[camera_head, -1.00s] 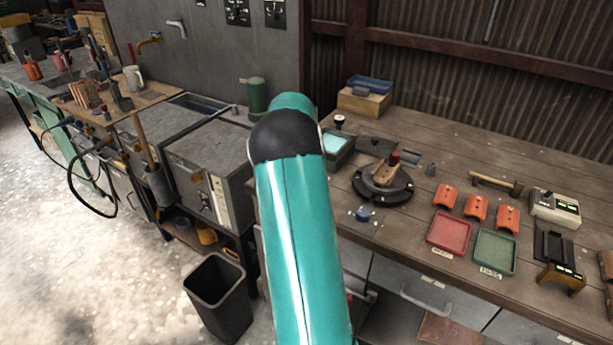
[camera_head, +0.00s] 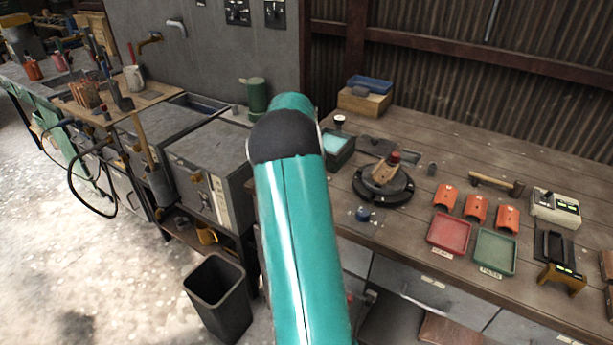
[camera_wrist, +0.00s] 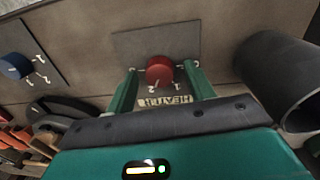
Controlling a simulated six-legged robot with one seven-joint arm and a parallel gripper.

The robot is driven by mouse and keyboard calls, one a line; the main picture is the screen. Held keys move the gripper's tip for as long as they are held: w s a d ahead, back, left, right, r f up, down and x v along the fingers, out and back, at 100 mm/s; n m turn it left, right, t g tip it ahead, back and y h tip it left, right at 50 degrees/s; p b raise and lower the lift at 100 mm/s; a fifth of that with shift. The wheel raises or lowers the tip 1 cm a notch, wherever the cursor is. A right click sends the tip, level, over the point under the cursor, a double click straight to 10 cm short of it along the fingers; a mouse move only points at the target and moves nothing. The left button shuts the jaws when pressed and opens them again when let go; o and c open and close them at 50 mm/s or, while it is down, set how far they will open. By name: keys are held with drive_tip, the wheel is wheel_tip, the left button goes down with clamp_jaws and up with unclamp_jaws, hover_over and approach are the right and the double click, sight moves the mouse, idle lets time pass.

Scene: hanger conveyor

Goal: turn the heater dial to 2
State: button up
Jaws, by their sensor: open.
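The heater dial is a red round knob (camera_wrist: 159,71) on a grey plate (camera_wrist: 190,38) in the wrist view. Marks including 1 and 2 stand around it, and a label reading HEATER (camera_wrist: 166,101) is beside it. The knob's exact setting is hard to read. My gripper (camera_wrist: 160,80) is open, with one teal finger to each side of the knob. I cannot tell whether the fingers touch it. In the head view my teal arm hides the gripper and the dial.
A blue dial (camera_wrist: 15,67) is on another plate at the left of the wrist view. A dark cylinder (camera_wrist: 282,72) stands close on the right. In the head view, a workbench (camera_head: 420,150) holds trays and tools, and a black bin (camera_head: 218,298) stands on the floor.

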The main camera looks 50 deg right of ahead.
wheel_tip(320, 180, up, 14)
drive_tip(key=shift+w+f, duration=0.15)
drive_tip(key=shift+w, duration=0.2)
idle(0.5)
